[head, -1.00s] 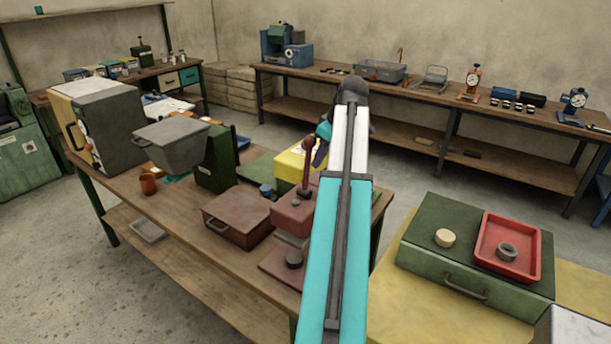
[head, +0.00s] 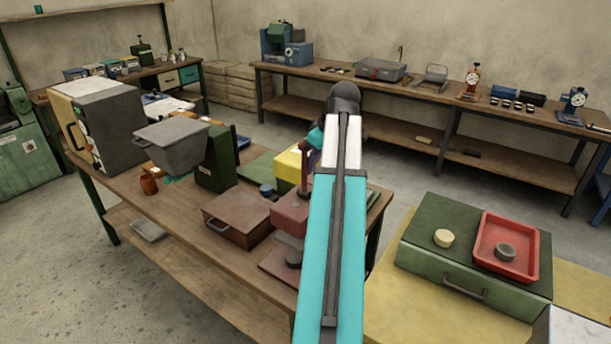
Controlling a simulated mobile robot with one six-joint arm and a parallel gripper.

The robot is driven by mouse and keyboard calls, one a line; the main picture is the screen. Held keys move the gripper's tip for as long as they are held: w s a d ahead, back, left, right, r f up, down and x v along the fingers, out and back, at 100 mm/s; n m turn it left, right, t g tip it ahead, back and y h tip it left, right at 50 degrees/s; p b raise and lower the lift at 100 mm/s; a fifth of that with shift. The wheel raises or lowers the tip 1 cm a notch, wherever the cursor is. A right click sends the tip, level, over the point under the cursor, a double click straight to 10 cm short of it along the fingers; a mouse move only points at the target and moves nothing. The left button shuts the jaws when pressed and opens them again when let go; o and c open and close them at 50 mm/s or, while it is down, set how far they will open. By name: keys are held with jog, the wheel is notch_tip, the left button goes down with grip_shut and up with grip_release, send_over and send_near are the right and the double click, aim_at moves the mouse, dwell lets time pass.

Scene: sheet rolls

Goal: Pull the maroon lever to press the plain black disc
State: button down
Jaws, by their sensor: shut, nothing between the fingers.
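The maroon lever (head: 304,174) stands roughly upright on the small maroon press (head: 288,215), left of my forearm. Its knob is hidden behind my gripper. My gripper (head: 312,158) is shut and empty at the lever's top, partly hidden by my arm; I cannot tell whether it touches the lever. A plain black disc (head: 294,259) lies on the press's base plate (head: 274,262), below the press head, partly covered by my arm's edge.
A brown box (head: 236,217) stands left of the press, and a yellow block (head: 288,166) behind it. At right, a green case (head: 420,255) carries a cream disc (head: 444,238) and a red tray (head: 537,262) with a dark grey ring-like disc (head: 505,252).

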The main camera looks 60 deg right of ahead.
jog(key=shift+a+p, duration=0.75)
jog(key=shift+a, duration=2.3)
jog(key=shift+d, duration=0.25)
jog(key=d, duration=1.2)
notch_tip(320, 180, up, 10)
jog(key=d+p, duration=0.2)
jog(key=p, duration=0.2)
jog(key=shift+p, duration=0.3)
dwell(0.8)
